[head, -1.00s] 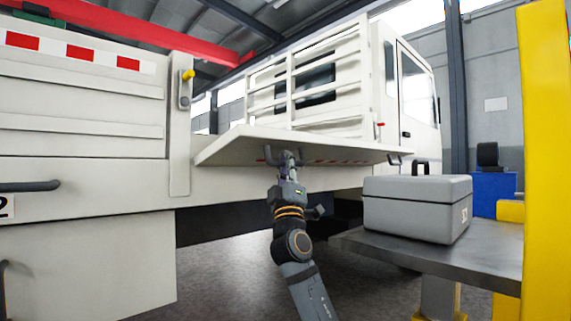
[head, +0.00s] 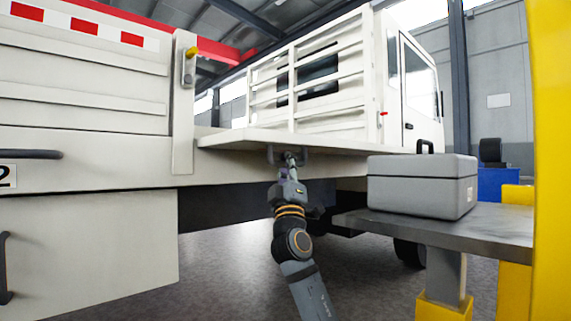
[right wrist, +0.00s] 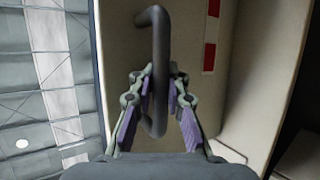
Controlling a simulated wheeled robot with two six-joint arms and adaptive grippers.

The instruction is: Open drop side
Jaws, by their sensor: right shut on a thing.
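The white drop side (head: 285,141) of the truck bed is folded outward and shows as a nearly level, thin panel in the head view. A dark handle (head: 272,154) hangs on its underside. My right gripper (head: 290,158) is below the panel, shut on this handle. In the right wrist view the bent handle (right wrist: 153,28) runs between the two fingers of the gripper (right wrist: 158,75), with the pale panel face behind it. My left gripper is not in view.
A post (head: 184,110) with a yellow-knobbed latch (head: 190,66) stands left of the panel. A grey toolbox (head: 420,190) sits on a metal bench (head: 440,232) at right, close to the panel's right end. A yellow column (head: 550,160) fills the right edge. Floor below is clear.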

